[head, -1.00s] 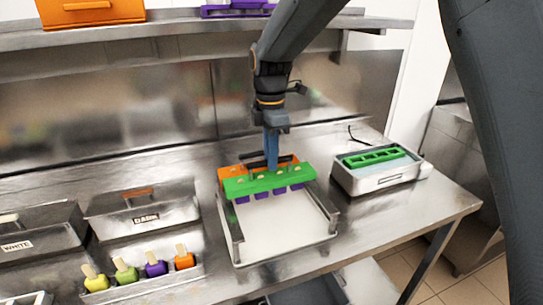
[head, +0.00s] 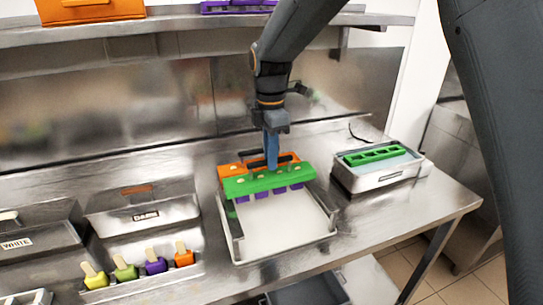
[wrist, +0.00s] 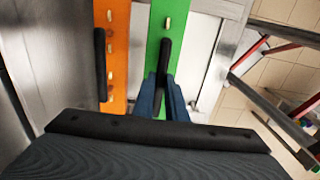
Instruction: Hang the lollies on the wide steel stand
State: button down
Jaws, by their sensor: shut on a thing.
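The wide steel stand (head: 236,229) is an open frame with two side rails around a white tray floor. An orange holder bar (head: 229,170) with a dark handle lies across its back end; it also shows in the wrist view (wrist: 118,75). My gripper (head: 272,164) is shut on the dark handle of a green holder bar (head: 240,187). The green bar spans the rails just in front of the orange one, with stick ends on top and purple lollies (head: 262,194) hanging below. I cannot tell if its ends touch the rails. The wrist view shows the green bar (wrist: 155,40) beside the orange one.
A steel bin with a green rack (head: 372,156) stands right of the stand. Lidded steel pans and a row of coloured lollies (head: 155,264) are at the left. A shelf (head: 180,35) with orange and purple items runs above. The stand's front half is clear.

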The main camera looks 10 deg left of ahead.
jog(key=shift+f+b, duration=0.3)
jog(key=shift+f, duration=0.75)
dwell(0.9)
jog(key=c, duration=1.7)
grip_release()
jog(key=shift+r+b, duration=1.4)
jog(key=shift+r, duration=2.5)
